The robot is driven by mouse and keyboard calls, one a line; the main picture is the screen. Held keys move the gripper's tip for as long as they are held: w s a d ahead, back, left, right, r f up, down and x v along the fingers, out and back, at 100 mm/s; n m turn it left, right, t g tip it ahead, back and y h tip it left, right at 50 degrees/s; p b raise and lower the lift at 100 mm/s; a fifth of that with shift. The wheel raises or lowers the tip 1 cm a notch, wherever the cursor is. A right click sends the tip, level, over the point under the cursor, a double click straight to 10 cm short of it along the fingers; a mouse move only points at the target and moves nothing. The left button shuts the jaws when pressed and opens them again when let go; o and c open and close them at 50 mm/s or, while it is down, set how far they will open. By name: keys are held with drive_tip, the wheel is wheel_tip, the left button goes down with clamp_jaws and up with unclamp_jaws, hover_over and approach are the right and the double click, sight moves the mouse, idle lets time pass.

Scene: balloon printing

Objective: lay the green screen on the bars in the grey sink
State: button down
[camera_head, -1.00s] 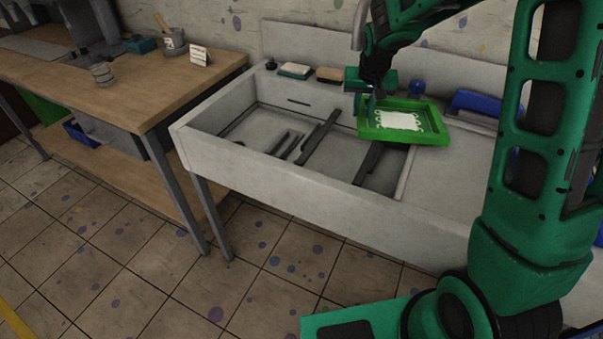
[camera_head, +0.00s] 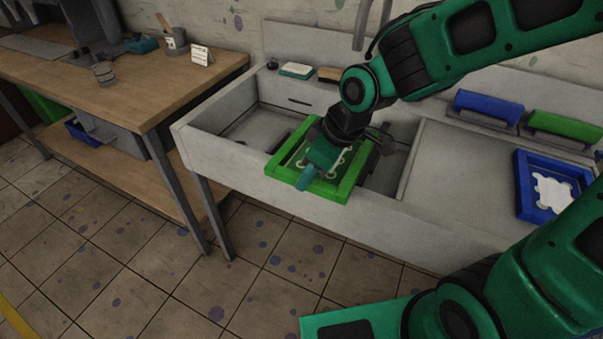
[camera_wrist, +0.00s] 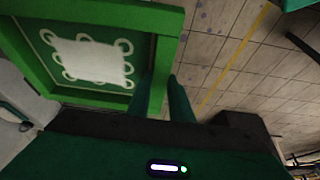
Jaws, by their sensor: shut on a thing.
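My gripper (camera_head: 308,178) is shut on the screen's near side. My wrist hides part of the mesh. The screen also shows in the wrist view (camera_wrist: 158,70), its side running between my two fingers (camera_wrist: 162,98). The dark bars in the sink (camera_head: 274,139) are mostly hidden under the screen and arm. I cannot tell whether the screen touches them.
A blue screen (camera_head: 524,190) lies on the flat top at right. A blue tool (camera_head: 488,106) and a green tool (camera_head: 565,129) stand behind it. Sponges (camera_head: 297,69) sit on the sink's back ledge. A wooden table (camera_head: 130,95) stands at left. The sink's left end is clear.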

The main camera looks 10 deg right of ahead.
drive_tip(key=shift+w+d+f, duration=0.2)
drive_tip(key=shift+w+d, duration=1.2)
drive_tip(key=shift+w, duration=0.5)
drive_tip(key=shift+w+d+f, duration=0.2)
drive_tip(key=shift+w+d, duration=1.15)
drive_tip(key=shift+w, duration=0.55)
drive_tip(key=shift+w+d+f, duration=0.2)
drive_tip(key=shift+w+d, duration=1.2)
drive_tip(key=shift+w, duration=0.5)
wheel_tip(320, 180, down, 6)
drive_tip(key=w+d, duration=0.1)
drive_tip(key=shift+w+f, duration=0.2)
drive_tip(key=shift+f, duration=0.05)
drive_tip(key=shift+s+f, duration=0.1)
drive_tip(key=shift+s, duration=0.05)
drive_tip(key=shift+f, duration=0.2)
drive_tip(key=c, duration=1.5)
unclamp_jaws()
